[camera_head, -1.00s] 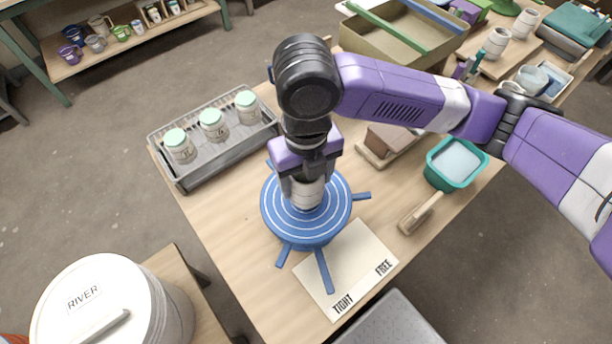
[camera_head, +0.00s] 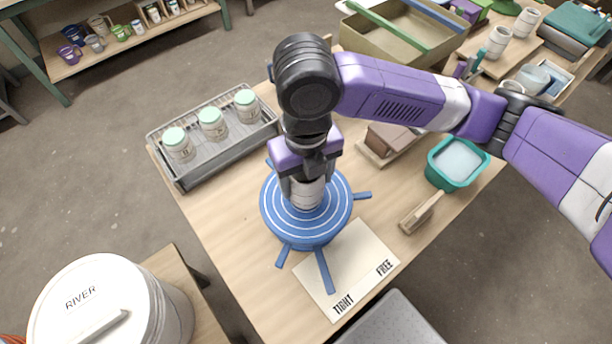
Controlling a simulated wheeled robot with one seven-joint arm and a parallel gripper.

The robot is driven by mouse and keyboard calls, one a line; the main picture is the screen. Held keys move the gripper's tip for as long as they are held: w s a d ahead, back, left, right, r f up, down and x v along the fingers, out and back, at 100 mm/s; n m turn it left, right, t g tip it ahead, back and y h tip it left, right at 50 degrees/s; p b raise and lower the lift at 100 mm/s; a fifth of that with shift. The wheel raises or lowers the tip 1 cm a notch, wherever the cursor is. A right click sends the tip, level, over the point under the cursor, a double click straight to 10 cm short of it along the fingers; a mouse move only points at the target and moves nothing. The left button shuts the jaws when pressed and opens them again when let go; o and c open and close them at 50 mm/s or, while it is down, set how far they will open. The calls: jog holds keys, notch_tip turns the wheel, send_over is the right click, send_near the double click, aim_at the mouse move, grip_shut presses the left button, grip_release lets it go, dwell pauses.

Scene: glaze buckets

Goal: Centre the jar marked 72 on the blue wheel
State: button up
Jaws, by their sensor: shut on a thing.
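The blue wheel (camera_head: 335,212) has white rings on its top and several blue spokes, and stands on the wooden table. My gripper (camera_head: 306,190) points down over the middle of the wheel and is shut on a pale jar (camera_head: 307,195). The jar is upright at about the wheel's centre. My gripper hides its top, and I cannot read any number on it. I cannot tell whether its base touches the wheel.
A grey tray (camera_head: 228,148) with three green-lidded jars (camera_head: 211,124) stands to the left. A sheet marked TIGHT and FREE (camera_head: 345,270) lies in front. A brush (camera_head: 421,213), a green tub (camera_head: 455,163) and a brown block (camera_head: 390,137) stand to the right.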

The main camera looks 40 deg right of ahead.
jog(key=shift+f+b, duration=0.25)
jog(key=shift+b, duration=0.1)
dwell(0.3)
jog(key=o, duration=1.8)
jog(key=shift+o, duration=0.2)
notch_tip(320, 180, up, 8)
jog(key=shift+f, duration=0.1)
